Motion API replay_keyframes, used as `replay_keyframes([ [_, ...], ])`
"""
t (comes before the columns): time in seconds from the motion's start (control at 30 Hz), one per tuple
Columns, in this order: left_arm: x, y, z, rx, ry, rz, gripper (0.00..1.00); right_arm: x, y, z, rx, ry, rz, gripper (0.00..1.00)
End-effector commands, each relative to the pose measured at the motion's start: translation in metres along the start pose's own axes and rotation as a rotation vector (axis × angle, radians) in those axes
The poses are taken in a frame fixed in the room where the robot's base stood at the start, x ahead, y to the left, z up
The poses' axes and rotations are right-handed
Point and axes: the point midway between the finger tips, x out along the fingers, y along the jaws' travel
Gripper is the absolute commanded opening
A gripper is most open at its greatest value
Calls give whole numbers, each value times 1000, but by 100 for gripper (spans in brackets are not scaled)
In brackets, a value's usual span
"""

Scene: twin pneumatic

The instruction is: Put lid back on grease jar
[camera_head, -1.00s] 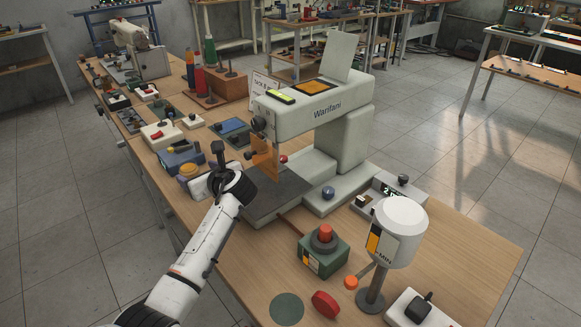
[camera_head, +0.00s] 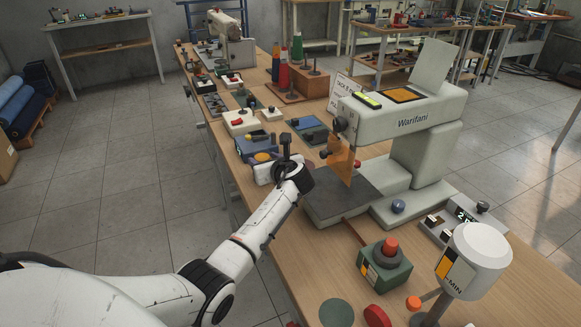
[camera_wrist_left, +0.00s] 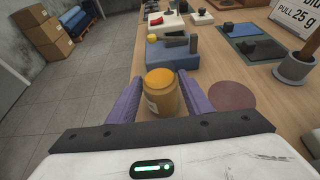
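The grease jar (camera_wrist_left: 161,95) stands upright on the bench, with an orange-yellow round top and a pale label; I cannot tell whether that top is grease or a lid. Its top also shows in the head view (camera_head: 262,157). My left gripper (camera_wrist_left: 160,82) has its purple fingers on either side of the jar, apparently with small gaps. It also shows in the head view (camera_head: 268,163), low at the bench's left side. A thick red disc (camera_head: 375,316) lies near the front; it may be the lid. My right gripper is not in view.
A flat dark red disc (camera_wrist_left: 232,95) lies right of the jar. A blue block (camera_wrist_left: 172,52) stands close behind it. The white press (camera_head: 400,115) stands right of my left gripper. A green button box (camera_head: 384,268) and flat green disc (camera_head: 336,313) are nearer the front.

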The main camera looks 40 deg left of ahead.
Motion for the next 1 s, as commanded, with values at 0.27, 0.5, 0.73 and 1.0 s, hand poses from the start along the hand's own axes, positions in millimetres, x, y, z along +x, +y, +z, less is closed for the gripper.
replay_keyframes([
  [0.27, 0, 0, 1, -1, -2, 0, 17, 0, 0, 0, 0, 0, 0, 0],
  [0.5, -7, -1, 19, -4, -4, -2, 17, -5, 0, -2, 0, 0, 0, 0],
  [0.73, -25, -1, 63, -5, -6, -2, 17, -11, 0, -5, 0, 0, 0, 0],
  [1.0, -38, 0, 92, -2, -3, -1, 17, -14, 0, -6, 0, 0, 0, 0],
])
